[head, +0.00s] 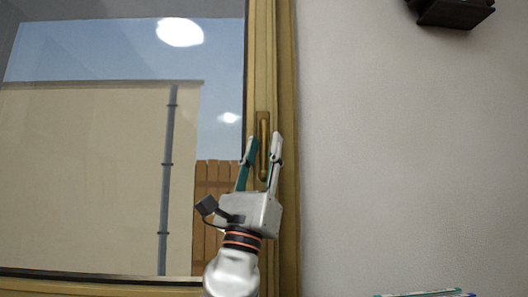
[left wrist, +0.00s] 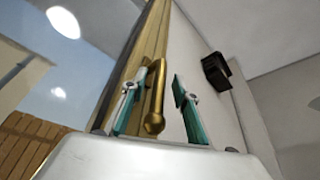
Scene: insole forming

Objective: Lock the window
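The window (head: 100,180) has a wooden frame and fills the left of the head view. Its brass handle (head: 264,150) sits on the right upright of the frame and points downward. My left gripper (head: 263,138) is open, with one finger on each side of the handle in the head view. In the left wrist view the handle (left wrist: 156,100) shows between the open fingers (left wrist: 160,85), nearer the left finger. I cannot tell whether a finger touches it. My right gripper is in neither view.
A plain wall (head: 400,150) lies right of the window. A black box-like fixture (head: 455,12) is mounted high on it, also seen in the left wrist view (left wrist: 216,71). Thin green-edged items (head: 425,294) show at the bottom right. The wall beside the handle is clear.

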